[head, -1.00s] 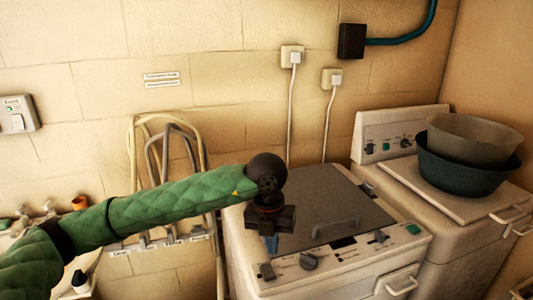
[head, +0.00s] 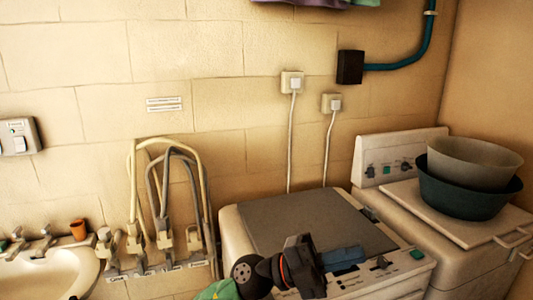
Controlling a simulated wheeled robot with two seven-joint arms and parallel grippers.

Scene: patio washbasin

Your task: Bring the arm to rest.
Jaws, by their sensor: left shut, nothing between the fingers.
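My left gripper (head: 343,259) is dark with blue fingers and shows at the bottom centre of the head view. It is shut and holds nothing. It points to the right, in front of the control panel of the white washing machine (head: 229,235) with the grey lid (head: 310,215). I cannot tell whether it touches the machine. A little of my green arm sleeve shows at the bottom edge, left of the gripper. The gripper and wrist hide part of the panel and the lid's front edge. My right gripper is not in view.
A second white machine (head: 450,215) at the right bears a grey basin stacked in a dark green basin (head: 465,195). Hoses and taps (head: 165,235) hang on the wall at the left, beside a washbasin (head: 60,272) with an orange cup (head: 78,229). Two plugged cords run down the wall.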

